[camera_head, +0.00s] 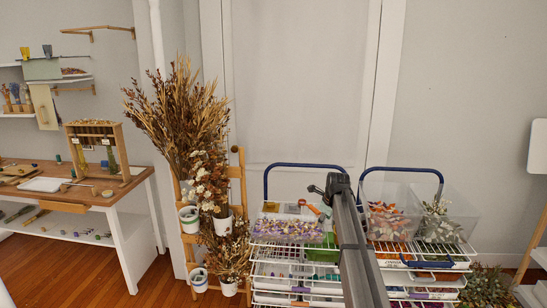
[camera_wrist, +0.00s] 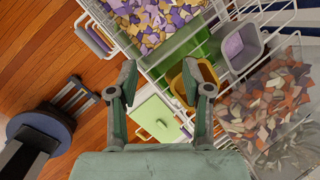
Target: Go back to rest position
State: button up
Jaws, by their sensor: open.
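My gripper (camera_wrist: 160,85) shows in the wrist view with its two grey-green fingers spread apart and nothing between them. It hangs above the wire drawer carts. A yellow-brown container (camera_wrist: 206,70) lies partly behind the right finger, and a light green lidded box (camera_wrist: 155,118) shows lower down between the fingers. In the head view my arm crosses in front of the carts, with the gripper end (camera_head: 325,192) small and dark near their top. The fingertips are hard to make out there.
Purple and yellow pieces (camera_head: 287,228) fill the left cart's top. Clear bins of orange-white pieces (camera_head: 390,222) and grey-green sprigs (camera_head: 438,222) stand on the right cart. Blue handles (camera_head: 300,166) rise behind. Dried flowers (camera_head: 180,115) and a wooden workbench (camera_head: 100,190) stand left.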

jog(key=s+a+f+n+g, duration=0.25)
jog(key=s+f+n, duration=1.05)
jog(key=s+f, duration=0.85)
jog(key=s+f+n+g, duration=0.3)
jog(key=s+f, duration=0.5)
jog(key=s, duration=0.9)
jog(key=s+f+n+g, duration=0.3)
jog(key=s+f, duration=0.6)
jog(key=s, duration=0.9)
jog(key=s+a+f+n+g, duration=0.1)
jog(key=s+f+n+g, duration=0.2)
jog(key=s, duration=1.5)
notch_tip(320, 180, down, 6)
jog(key=n, duration=0.4)
jog(key=shift+f+h, duration=0.25)
jog(key=shift+h, duration=0.15)
jog(key=shift+o, duration=0.6)
